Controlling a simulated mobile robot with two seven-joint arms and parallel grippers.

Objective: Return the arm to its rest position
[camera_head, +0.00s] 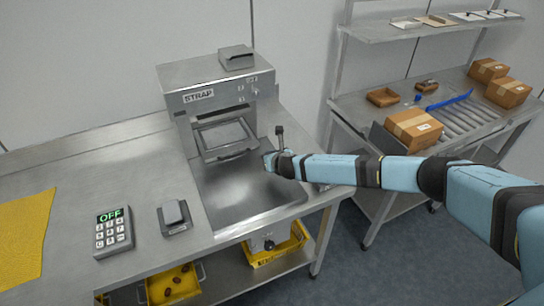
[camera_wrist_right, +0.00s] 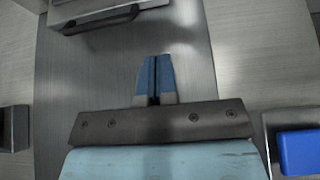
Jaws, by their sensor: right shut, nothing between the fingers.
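My right arm reaches in from the right in the head view, stretched across to the steel bench. Its gripper (camera_head: 268,161) is over the metal plate in front of the strapping machine (camera_head: 215,85), near the machine's open front. In the right wrist view the two blue fingers (camera_wrist_right: 156,66) are together with nothing between them. Below them is a bare steel surface (camera_wrist_right: 230,60). Whether the fingertips touch anything is hard to tell. My left gripper is not in view.
An upright lever with a dark knob (camera_head: 280,131) stands close to the right gripper. A keypad reading OFF (camera_head: 113,233), a small grey device (camera_head: 174,216) and a yellow mat (camera_head: 25,240) lie on the bench. Cartons (camera_head: 413,128) stand on the roller table at right. Floor between is clear.

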